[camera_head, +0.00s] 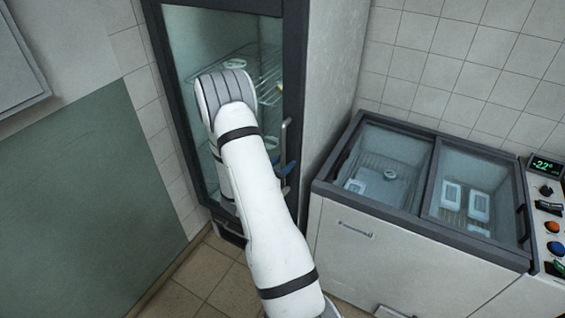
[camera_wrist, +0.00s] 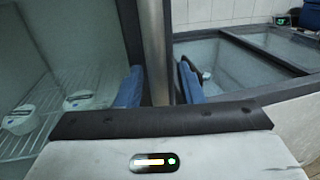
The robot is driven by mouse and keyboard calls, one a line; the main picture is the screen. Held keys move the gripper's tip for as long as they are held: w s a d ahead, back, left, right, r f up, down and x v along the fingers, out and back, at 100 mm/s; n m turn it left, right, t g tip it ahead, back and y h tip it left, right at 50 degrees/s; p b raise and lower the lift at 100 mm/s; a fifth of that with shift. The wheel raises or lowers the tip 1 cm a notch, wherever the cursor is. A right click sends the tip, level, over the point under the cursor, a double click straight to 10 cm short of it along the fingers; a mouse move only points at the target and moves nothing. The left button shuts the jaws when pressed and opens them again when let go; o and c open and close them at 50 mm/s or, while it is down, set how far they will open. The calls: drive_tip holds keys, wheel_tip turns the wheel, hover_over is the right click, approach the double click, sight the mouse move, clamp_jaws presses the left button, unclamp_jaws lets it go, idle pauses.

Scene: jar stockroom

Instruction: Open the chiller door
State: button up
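The chiller door (camera_head: 185,40) is a tall glass pane in a dark frame, and it looks closed. Its upright metal handle (camera_head: 284,133) is on the right side of the door. In the wrist view the handle (camera_wrist: 156,45) is a grey vertical bar between the blue fingers of my gripper (camera_wrist: 160,86). The fingers are apart, one on each side of the bar. The right finger shows a gap to the bar; I cannot tell whether the left one touches it. In the head view my arm hides much of the door, and a blue fingertip (camera_head: 288,168) shows beside the handle.
A chest freezer (camera_head: 345,228) with sliding glass lids stands to the right, with white containers inside. A control panel (camera_head: 550,222) with a display and knobs is at the far right. Tiled floor (camera_head: 205,272) is clear in front of the chiller. Tubs (camera_wrist: 85,99) sit on wire shelves behind the glass.

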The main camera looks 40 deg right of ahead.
clamp_jaws()
idle(0.3)
